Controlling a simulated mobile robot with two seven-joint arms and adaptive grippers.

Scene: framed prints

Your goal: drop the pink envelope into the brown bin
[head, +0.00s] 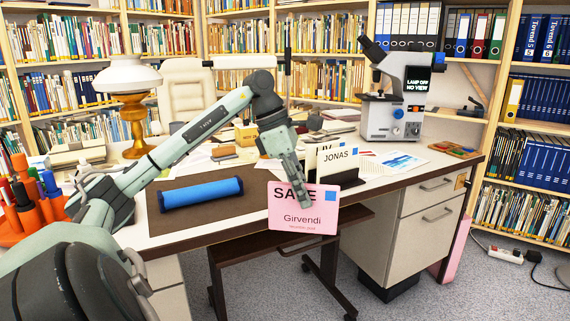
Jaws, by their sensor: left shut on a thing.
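My left gripper (299,200) reaches over the front edge of the desk and is shut on the pink envelope (302,222). The envelope is a flat pink rectangle with dark lettering, "Girvendi" among it, and a blue square at its upper right. It hangs upright in front of the desk edge, and the fingers cover part of its top lettering. I cannot make out a brown bin in this view. My right gripper is not in view.
The desk (240,227) holds a blue roll (201,193) on a brown mat, a card holder with a "JONAS" card (336,157), and a microscope (392,118). A dark wheeled stand (262,262) is under the desk. A pink object (452,250) stands behind the drawers at right.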

